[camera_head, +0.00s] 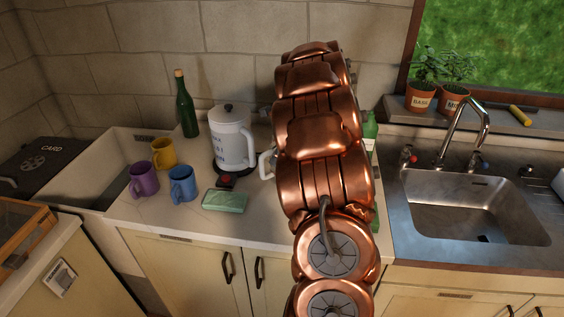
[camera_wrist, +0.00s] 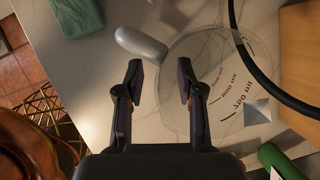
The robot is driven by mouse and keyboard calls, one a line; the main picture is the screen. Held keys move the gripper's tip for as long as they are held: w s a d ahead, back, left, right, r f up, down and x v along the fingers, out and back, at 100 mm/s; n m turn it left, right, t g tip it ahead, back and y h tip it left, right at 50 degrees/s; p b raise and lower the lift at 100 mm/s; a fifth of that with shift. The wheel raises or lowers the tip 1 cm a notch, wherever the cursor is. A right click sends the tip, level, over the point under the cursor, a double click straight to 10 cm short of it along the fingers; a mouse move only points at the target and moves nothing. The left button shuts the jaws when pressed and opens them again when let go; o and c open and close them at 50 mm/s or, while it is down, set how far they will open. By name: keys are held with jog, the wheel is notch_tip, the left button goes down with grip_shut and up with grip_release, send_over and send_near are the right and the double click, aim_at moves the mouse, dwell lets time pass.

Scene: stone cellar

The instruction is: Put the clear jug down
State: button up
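The clear jug (camera_wrist: 205,85) with red volume markings stands on the pale worktop in the wrist view. Its rounded grey-white handle (camera_wrist: 142,45) points to the upper left. In the head view my arm hides most of the jug; only a pale handle (camera_head: 267,163) shows at the arm's left edge. My gripper (camera_wrist: 160,78) is open, with its two dark fingers apart and nothing visible held between them. The fingertips are just below the handle in the wrist picture, with the right one overlapping the jug's left side. I cannot tell whether they touch the jug.
A white kettle (camera_head: 232,140), blue mug (camera_head: 182,184), purple mug (camera_head: 143,180), yellow mug (camera_head: 163,153) and green box (camera_head: 225,201) stand left. A green bottle (camera_head: 370,130) and orange-brown block (camera_wrist: 300,65) are close by. A metal sink (camera_head: 470,205) lies right.

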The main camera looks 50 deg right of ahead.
grip_shut()
dwell(0.7)
